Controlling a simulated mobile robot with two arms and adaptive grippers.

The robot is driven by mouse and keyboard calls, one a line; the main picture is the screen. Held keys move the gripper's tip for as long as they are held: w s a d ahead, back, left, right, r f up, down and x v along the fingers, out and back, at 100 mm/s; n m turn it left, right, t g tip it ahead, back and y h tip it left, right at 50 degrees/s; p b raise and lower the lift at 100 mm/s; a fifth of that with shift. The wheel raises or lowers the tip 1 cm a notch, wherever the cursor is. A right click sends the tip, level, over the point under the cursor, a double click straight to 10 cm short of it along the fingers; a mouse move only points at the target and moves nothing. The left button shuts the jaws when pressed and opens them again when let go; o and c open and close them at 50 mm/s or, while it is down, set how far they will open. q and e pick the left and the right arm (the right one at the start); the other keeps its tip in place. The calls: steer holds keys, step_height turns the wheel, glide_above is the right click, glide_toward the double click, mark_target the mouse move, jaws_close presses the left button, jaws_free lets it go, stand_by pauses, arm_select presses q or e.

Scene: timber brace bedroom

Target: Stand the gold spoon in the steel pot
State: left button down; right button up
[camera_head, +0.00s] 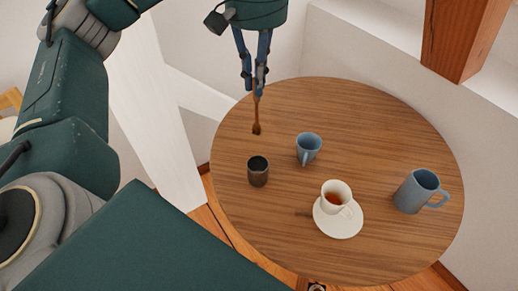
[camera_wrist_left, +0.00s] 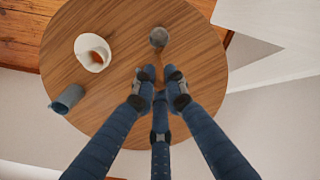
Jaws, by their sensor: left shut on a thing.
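The gold spoon (camera_head: 257,118) looks brownish and hangs upright with its broad end down. My left gripper (camera_head: 256,88) is shut on its upper end, above the far left part of the round table. The steel pot (camera_head: 258,178) is a small dark cylinder with an open top, standing on the table at the left. The spoon is apart from the pot and shows above and behind it in the head view. In the left wrist view the pot (camera_wrist_left: 159,38) is beyond the fingertips (camera_wrist_left: 158,75). I cannot make the spoon out clearly there. My right gripper is not in view.
A blue cup (camera_head: 309,148) stands right of the pot. A white teacup (camera_head: 335,195) with brown liquid sits on a saucer (camera_head: 338,228). A larger blue mug (camera_head: 415,192) stands at the right. The table's (camera_head: 370,105) far part is bare. A timber post (camera_head: 463,40) rises behind.

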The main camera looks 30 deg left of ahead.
mark_target(256, 102)
arm_select(q)
step_height(256, 102, down, 5)
steer(key=shift+s+b, duration=0.1)
steer(key=shift+b, duration=0.65)
step_height(256, 102, down, 9)
steer(key=shift+p, duration=0.3)
step_height(256, 102, down, 5)
steer(key=shift+f, duration=0.2)
steer(key=shift+f, duration=0.15)
steer(key=c, duration=1.8)
jaws_free()
